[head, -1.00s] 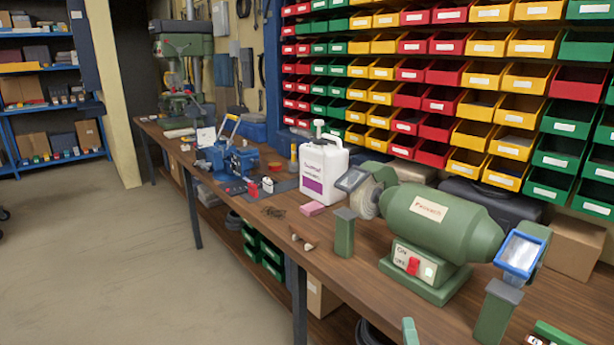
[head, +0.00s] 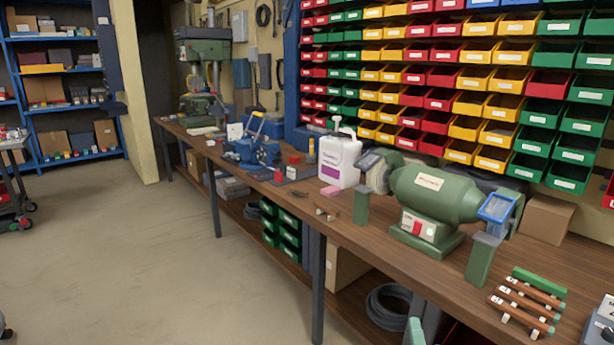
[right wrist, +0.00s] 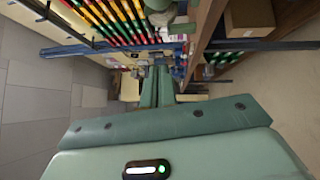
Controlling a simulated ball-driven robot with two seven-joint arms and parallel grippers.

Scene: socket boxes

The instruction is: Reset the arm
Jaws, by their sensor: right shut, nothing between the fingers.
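My right gripper shows only as a green tip (head: 414,332) at the bottom edge of the head view, in front of the workbench (head: 395,262). In the right wrist view my right gripper (right wrist: 157,80) has its two green fingers together, with nothing between them. It is apart from the bench and touches nothing that I can see. My left gripper is in neither view.
On the bench stand a green bench grinder (head: 435,194), a white jug (head: 338,162), a blue vise (head: 250,150) and a drill press (head: 203,75). Several wood-handled tools (head: 520,305) lie at the lower right. Coloured bins (head: 440,75) fill the wall. The floor (head: 120,240) at left is open.

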